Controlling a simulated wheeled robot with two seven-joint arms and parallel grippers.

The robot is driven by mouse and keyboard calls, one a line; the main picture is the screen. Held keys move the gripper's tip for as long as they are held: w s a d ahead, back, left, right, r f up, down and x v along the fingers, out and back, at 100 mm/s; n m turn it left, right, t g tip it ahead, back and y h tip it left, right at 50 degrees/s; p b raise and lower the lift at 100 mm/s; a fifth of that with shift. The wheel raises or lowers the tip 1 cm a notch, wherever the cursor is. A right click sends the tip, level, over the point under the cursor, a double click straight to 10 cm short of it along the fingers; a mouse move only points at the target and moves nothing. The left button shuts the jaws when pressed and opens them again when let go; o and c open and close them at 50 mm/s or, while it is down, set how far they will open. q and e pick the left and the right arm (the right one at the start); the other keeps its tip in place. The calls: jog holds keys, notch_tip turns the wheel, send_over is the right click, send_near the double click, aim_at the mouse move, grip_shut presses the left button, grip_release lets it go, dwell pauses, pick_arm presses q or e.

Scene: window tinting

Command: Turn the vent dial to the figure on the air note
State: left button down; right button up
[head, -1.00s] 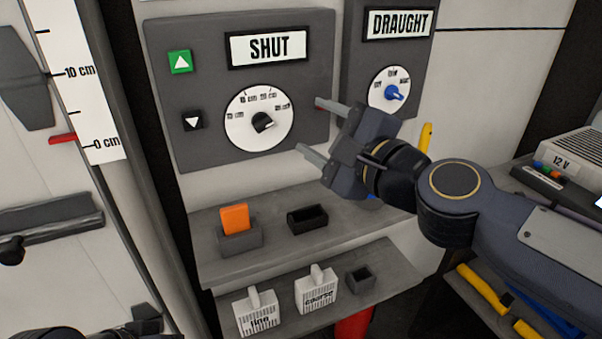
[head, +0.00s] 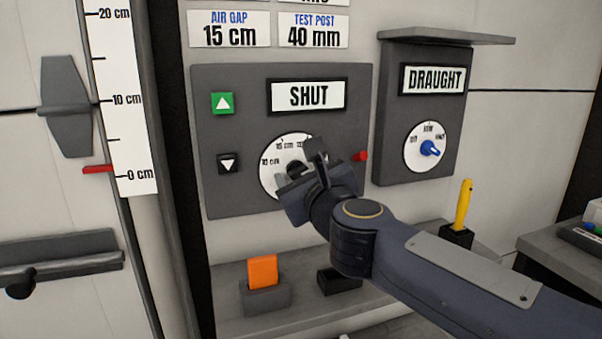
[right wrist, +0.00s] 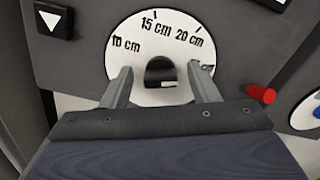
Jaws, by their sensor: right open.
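The air gap note (head: 229,29) reads 15 cm, above the grey vent panel (head: 225,190). The vent dial has a white face (head: 268,170) marked 10 cm, 15 cm and 20 cm, with another mark partly hidden at right. Its black knob (right wrist: 160,72) shows in the right wrist view, but I cannot tell which figure it points to. My right gripper (head: 302,166) is open in front of the dial and covers part of it. In the right wrist view its fingers (right wrist: 160,78) stand either side of the knob, with gaps. My left gripper is not in view.
A SHUT display (head: 308,96), green up button (head: 222,103), black down button (head: 229,164) and red peg (head: 360,156) are on the panel. The DRAUGHT box with its blue knob (head: 430,148) is at right. A shelf below holds an orange block (head: 262,271).

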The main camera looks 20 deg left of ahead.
jog(key=c, duration=1)
jog(key=shift+n, duration=0.3)
jog(key=n+p, duration=0.2)
jog(key=n, duration=0.1)
jog(key=shift+a+n, duration=0.1)
jog(key=shift+n, duration=0.2)
jog(key=n+p, duration=0.3)
jog(key=n, duration=0.2)
jog(key=n+p, duration=0.1)
jog(key=n, duration=0.1)
jog(key=n+p, duration=0.1)
jog(key=n, duration=0.1)
jog(key=shift+f+n, duration=0.2)
jog(key=shift+n, duration=0.2)
jog(key=shift+f+n+p, duration=0.2)
jog(key=shift+n+p, duration=0.75)
jog(key=shift+n, duration=0.95)
